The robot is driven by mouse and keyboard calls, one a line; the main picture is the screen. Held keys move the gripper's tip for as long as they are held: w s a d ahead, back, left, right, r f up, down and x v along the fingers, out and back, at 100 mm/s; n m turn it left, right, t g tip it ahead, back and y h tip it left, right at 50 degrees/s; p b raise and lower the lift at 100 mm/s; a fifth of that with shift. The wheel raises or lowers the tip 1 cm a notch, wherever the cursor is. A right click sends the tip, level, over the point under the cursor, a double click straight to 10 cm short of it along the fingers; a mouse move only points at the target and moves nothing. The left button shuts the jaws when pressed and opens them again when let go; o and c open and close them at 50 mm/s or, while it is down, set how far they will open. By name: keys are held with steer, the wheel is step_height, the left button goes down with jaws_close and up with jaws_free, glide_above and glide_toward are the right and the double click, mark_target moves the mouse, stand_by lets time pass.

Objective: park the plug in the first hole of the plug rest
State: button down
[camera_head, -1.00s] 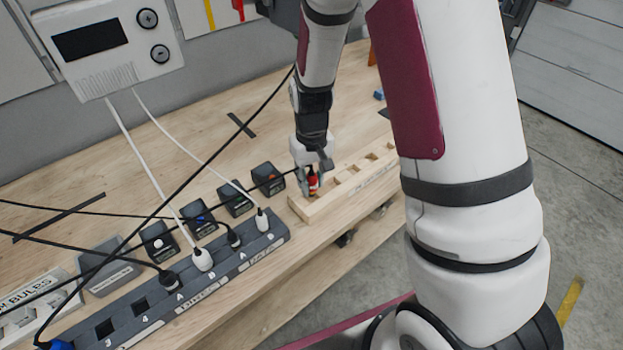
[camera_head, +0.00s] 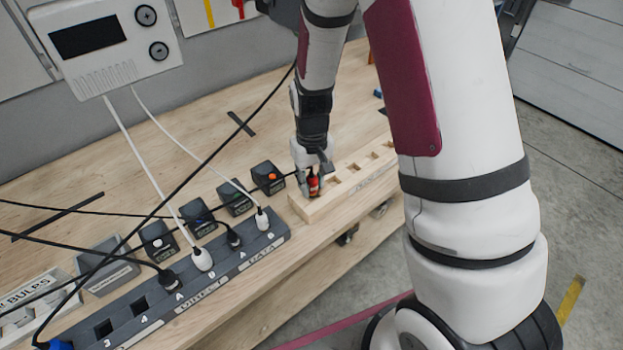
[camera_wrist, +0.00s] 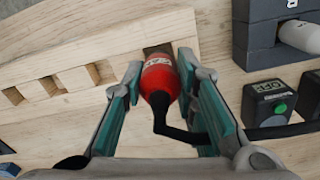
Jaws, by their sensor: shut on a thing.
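The plug is red with a white label and a black cable; it shows in the head view (camera_head: 314,184) and the wrist view (camera_wrist: 160,80). My gripper (camera_head: 310,188) is shut on it, with a finger on either side in the wrist view (camera_wrist: 161,62). The plug rest (camera_head: 318,211) is a pale wooden block with a row of square holes. The plug is at the rest's end hole nearest the power strip. In the wrist view this hole of the rest (camera_wrist: 110,55) shows dark just beyond the plug. How deep the plug sits is hidden.
A grey power strip (camera_head: 213,275) with several plugs lies left of the rest. Cables cross the wooden bench on the left. The rest's other visible holes are empty.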

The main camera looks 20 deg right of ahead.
steer(key=shift+f, duration=0.9)
steer(key=c, duration=1.2)
jaws_free()
